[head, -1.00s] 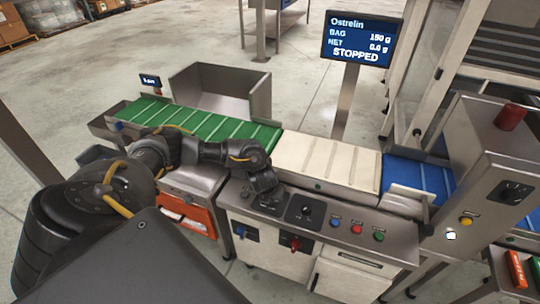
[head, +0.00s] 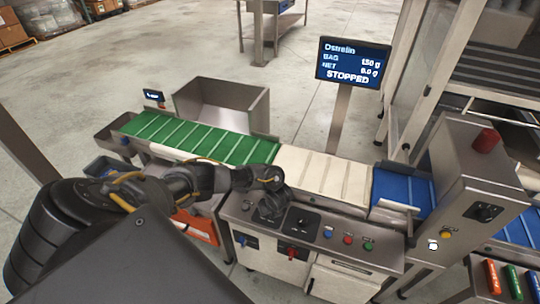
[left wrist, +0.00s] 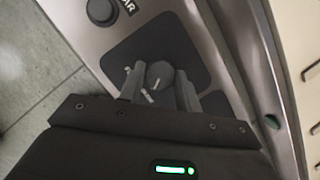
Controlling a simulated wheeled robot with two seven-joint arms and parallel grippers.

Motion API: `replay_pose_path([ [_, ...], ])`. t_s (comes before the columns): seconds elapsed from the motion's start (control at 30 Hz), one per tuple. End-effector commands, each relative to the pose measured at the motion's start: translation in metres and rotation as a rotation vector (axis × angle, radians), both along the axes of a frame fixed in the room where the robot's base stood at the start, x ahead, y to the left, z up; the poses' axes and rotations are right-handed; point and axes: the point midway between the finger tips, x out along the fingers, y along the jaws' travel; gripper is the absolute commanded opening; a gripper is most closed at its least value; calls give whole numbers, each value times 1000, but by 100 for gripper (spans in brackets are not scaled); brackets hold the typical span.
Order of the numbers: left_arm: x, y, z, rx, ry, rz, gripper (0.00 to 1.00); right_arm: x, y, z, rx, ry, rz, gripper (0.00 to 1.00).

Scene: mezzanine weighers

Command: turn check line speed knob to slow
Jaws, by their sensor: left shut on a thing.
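A grey round knob (left wrist: 158,74) with a white mark sits on a dark plate (left wrist: 168,45) in the left wrist view. My left gripper (left wrist: 160,80) has one finger on each side of it and is shut on it. In the head view my left gripper (head: 270,207) is over the left dark plate of the sloping control panel (head: 240,205), and it hides the knob there. A second dark knob (head: 302,222) on its own plate is just to the right, untouched. The knob's scale words are too small to read. My right gripper is not in view.
Blue (head: 328,232), red (head: 347,239) and green (head: 368,245) buttons line the panel's right part. A red switch handle (head: 291,253) is below. Green (head: 200,137), white (head: 320,170) and blue (head: 405,188) belts run behind. The display (head: 352,63) reads STOPPED.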

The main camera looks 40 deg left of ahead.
Motion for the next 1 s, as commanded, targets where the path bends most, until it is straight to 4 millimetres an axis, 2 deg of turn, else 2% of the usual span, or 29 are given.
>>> replay_pose_path([
  [0.57, 2, 1, 1, 2, -3, 37, 11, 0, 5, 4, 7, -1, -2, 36],
  [0.6, 2, 1, 1, 2, -3, 37, 36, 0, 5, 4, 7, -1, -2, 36],
  [0.73, 1, 1, 1, 2, -3, 36, 53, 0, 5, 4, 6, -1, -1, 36],
  [1.0, 1, 0, 1, 1, -1, 33, 55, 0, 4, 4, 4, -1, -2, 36],
])
